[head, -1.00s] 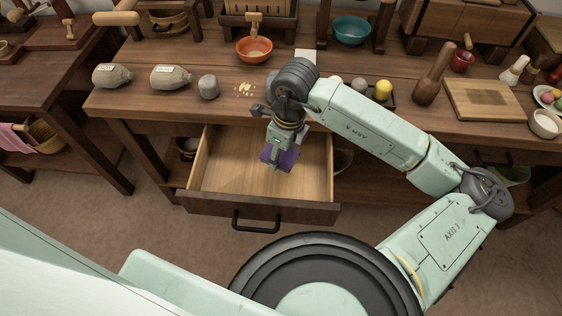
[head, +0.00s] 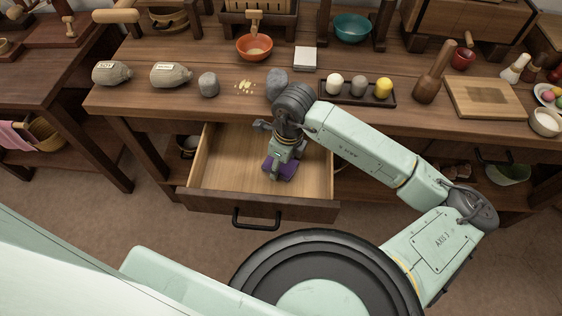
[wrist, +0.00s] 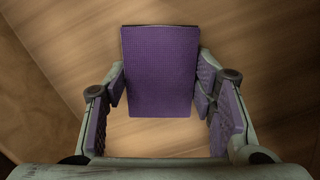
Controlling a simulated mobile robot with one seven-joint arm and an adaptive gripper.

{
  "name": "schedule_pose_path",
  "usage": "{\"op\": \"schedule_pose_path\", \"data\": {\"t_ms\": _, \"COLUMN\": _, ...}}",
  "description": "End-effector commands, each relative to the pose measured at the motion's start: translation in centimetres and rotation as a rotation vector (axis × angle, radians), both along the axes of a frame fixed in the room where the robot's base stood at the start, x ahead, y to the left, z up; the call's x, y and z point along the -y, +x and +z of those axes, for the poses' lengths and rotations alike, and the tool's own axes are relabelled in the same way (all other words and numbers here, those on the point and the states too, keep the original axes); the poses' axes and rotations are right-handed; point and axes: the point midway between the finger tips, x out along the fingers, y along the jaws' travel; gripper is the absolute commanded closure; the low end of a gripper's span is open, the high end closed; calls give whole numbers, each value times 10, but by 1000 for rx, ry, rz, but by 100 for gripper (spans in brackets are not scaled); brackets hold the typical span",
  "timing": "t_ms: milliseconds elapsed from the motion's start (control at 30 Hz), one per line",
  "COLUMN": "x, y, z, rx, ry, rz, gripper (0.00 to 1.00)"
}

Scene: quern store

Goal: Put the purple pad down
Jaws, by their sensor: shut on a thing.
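The purple pad (head: 282,165) is low in the open drawer (head: 222,170), toward its right side. In the wrist view the pad (wrist: 160,70) is a flat purple rectangle between the fingers, over the pale wood of the drawer floor. My gripper (wrist: 160,95) is shut on the pad, with a finger at each side edge; in the head view my gripper (head: 274,168) reaches down into the drawer. I cannot tell whether the pad touches the drawer floor.
The drawer's front wall with a black handle (head: 256,222) faces me. On the table above are a black tray (head: 350,99) with several balls, an orange bowl (head: 254,46), grey stones and two sacks. The drawer's left part is clear.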

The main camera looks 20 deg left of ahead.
Motion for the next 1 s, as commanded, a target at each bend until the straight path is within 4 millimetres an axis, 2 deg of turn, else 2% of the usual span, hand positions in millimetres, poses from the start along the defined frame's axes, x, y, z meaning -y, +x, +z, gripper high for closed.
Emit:
{"op": "schedule_pose_path", "data": {"t_ms": 33, "x": 0, "y": 0, "z": -1, "rx": -1, "ry": -1, "rz": 0, "gripper": 47}}
{"op": "schedule_pose_path", "data": {"t_ms": 300, "x": 0, "y": 0, "z": -1, "rx": -2, "ry": -1, "rz": 0, "gripper": 29}}
{"op": "schedule_pose_path", "data": {"t_ms": 667, "x": 0, "y": -1, "z": 2, "rx": -2, "ry": -1, "rz": -1, "gripper": 29}}
{"op": "schedule_pose_path", "data": {"t_ms": 767, "x": 1, "y": 0, "z": 8, "rx": 0, "ry": -1, "rz": 0, "gripper": 29}}
{"op": "schedule_pose_path", "data": {"t_ms": 1000, "x": 7, "y": 1, "z": 58, "rx": 4, "ry": -2, "rz": 1, "gripper": 29}}
